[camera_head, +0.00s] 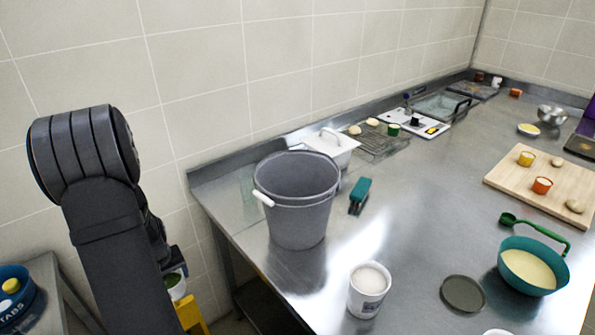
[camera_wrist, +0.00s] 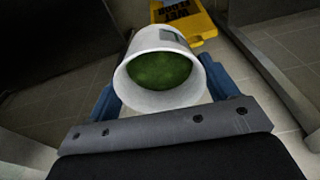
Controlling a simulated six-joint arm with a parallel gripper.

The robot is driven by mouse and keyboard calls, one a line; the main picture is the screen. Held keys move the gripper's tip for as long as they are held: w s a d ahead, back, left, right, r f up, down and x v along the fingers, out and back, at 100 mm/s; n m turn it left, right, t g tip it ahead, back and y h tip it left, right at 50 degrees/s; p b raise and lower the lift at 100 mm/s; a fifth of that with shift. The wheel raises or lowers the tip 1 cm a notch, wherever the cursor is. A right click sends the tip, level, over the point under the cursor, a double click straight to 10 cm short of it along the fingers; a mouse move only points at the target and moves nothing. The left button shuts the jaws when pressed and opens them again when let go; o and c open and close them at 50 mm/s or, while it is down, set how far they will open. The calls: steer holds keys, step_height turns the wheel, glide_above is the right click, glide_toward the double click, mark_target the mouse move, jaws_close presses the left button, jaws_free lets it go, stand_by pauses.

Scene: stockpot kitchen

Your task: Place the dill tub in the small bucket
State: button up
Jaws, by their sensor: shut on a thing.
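The dill tub (camera_wrist: 165,70) is a white tub with green contents, seen in the wrist view between the blue fingers of my gripper (camera_wrist: 165,95). My gripper is shut on it. In the head view the tub (camera_head: 175,287) shows partly behind my arm at lower left, off the steel table's left edge. The small bucket is probably the grey bucket (camera_head: 297,215) with a white handle grip, standing upright on the table to the right of my gripper. Its visible inside looks empty, but its bottom is hidden.
A white tub (camera_head: 368,290) and a dark round lid (camera_head: 462,294) are on the table's near part. A teal-handled object (camera_head: 360,193) lies right of the bucket. A teal bowl (camera_head: 533,266) stands at right. A yellow wet-floor sign (camera_wrist: 190,20) is on the floor below.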

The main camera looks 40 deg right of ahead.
steer(key=d+r+m, duration=0.5)
steer(key=d+r, duration=0.8)
steer(key=r, duration=0.5)
steer(key=s+d+r+m+h, duration=0.1)
steer(key=s+d+r+m, duration=0.25)
steer(key=d+r, duration=0.4)
steer(key=s+d+r+m, duration=0.2)
steer(key=s+d+r, duration=0.25)
steer(key=r, duration=0.65)
steer(key=s+d+f+n, duration=0.2)
steer(key=d+f+n, duration=0.2)
steer(key=d+n, duration=0.3)
steer(key=shift+w+d+f+n+y, duration=0.15)
steer(key=shift+d+f+n, duration=0.6)
steer(key=shift+f, duration=2.5)
steer(key=shift+w+d+f+n+y, duration=0.15)
steer(key=shift+d+f+n, duration=0.5)
steer(key=shift+f, duration=2.65)
steer(key=shift+d+f+n+y, duration=0.3)
steer(key=shift+d+f, duration=0.8)
steer(key=shift+f, duration=2.15)
steer(key=shift+f, duration=0.15)
